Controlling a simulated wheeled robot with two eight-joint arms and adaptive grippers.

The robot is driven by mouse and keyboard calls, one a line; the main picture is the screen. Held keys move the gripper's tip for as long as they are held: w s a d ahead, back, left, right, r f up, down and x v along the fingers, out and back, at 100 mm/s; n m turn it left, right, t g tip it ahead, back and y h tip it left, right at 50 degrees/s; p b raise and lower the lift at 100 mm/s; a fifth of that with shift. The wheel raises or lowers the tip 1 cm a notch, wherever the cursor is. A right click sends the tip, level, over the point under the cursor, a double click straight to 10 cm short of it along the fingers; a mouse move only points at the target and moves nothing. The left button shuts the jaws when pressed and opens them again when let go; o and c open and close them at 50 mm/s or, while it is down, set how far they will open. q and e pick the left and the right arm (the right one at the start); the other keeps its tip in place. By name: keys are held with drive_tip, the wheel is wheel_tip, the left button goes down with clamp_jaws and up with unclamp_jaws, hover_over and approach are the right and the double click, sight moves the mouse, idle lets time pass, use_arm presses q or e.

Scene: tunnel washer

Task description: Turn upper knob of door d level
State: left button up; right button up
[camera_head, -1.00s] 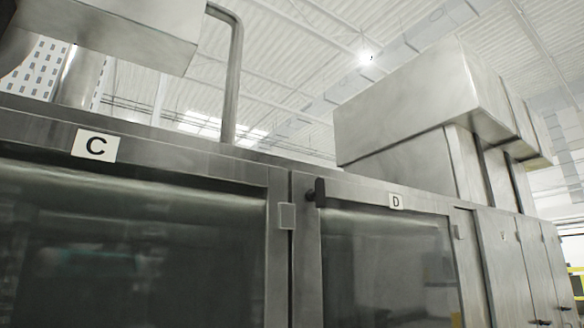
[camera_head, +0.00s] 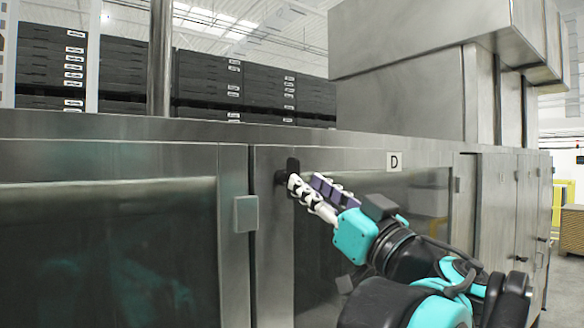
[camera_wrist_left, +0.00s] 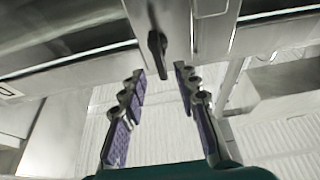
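The upper knob of door D (camera_head: 293,164) is a black handle at the door's upper left corner, standing upright. Door D (camera_head: 350,160) is a steel-framed door with a dark window and a white D label. My left gripper (camera_head: 306,181) is at the knob, its white and purple fingers partly covering the knob's lower part. In the left wrist view the knob (camera_wrist_left: 157,48) points toward the gap between the open fingers (camera_wrist_left: 158,78). Its near end is about level with the fingertips, with space on both sides. My right gripper is in neither view.
A square steel plate (camera_head: 246,213) sits on the frame left of door D. Another dark-windowed door (camera_head: 110,250) is further left. Stacked black trays (camera_head: 205,80) stand behind the washer's top edge. Open floor (camera_head: 555,285) shows at the right.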

use_arm(q)
drive_tip(key=p+x, duration=0.1)
drive_tip(key=x, duration=0.3)
drive_tip(key=shift+w+a+r, duration=0.1)
drive_tip(key=shift+w+a, duration=0.1)
drive_tip(key=shift+w, duration=0.05)
drive_tip(key=shift+w+a+r, duration=0.15)
drive_tip(key=shift+w+a, duration=0.2)
drive_tip(key=shift+a, duration=0.05)
drive_tip(key=shift+d, duration=0.15)
clamp_jaws()
